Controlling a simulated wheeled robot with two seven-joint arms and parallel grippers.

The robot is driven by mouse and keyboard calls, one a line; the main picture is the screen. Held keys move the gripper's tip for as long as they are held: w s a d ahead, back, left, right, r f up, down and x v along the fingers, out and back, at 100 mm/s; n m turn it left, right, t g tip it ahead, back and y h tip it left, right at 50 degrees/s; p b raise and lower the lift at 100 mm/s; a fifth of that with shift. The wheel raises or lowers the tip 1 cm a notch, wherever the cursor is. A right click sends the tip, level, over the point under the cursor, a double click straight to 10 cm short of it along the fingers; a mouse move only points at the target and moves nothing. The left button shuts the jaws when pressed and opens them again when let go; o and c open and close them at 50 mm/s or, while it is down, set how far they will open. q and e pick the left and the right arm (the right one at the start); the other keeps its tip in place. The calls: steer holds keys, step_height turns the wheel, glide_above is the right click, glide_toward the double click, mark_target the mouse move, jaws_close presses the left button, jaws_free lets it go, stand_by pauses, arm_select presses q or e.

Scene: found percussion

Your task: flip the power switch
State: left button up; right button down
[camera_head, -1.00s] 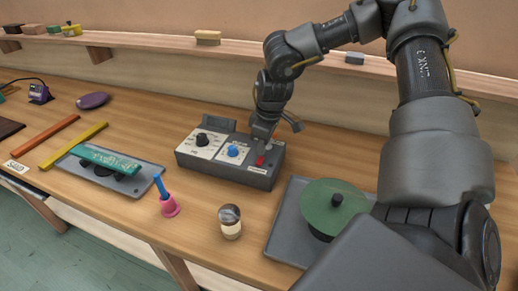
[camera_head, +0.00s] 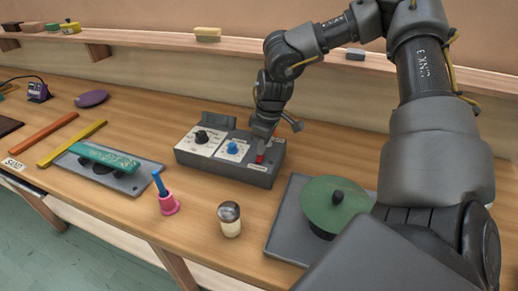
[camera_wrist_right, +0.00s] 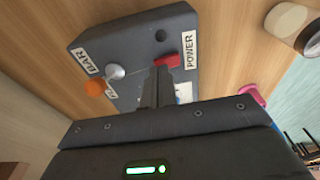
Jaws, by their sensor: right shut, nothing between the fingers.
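The grey control box (camera_head: 225,168) stands on the wooden bench, with a black knob (camera_head: 201,137) and a blue knob (camera_head: 233,148) on white panels. The red power switch (camera_head: 260,158) is at the box's right end. In the right wrist view the red switch (camera_wrist_right: 168,60) sits beside a POWER label (camera_wrist_right: 188,50). My right gripper (camera_head: 263,147) points down at the switch, shut and empty. Its fingertips (camera_wrist_right: 163,75) overlap the switch's edge in the wrist view; I cannot tell if they press it. My left gripper is not in view.
A green disc (camera_head: 328,212) on a grey plate is close to my right arm. A small jar (camera_head: 229,220) and a pink stand (camera_head: 169,205) are in front of the box. A wooden shelf (camera_head: 150,45) runs behind.

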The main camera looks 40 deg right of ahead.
steer(key=shift+f+b, duration=0.4)
steer(key=shift+r+p, duration=1.6)
steer(key=shift+r, duration=1.95)
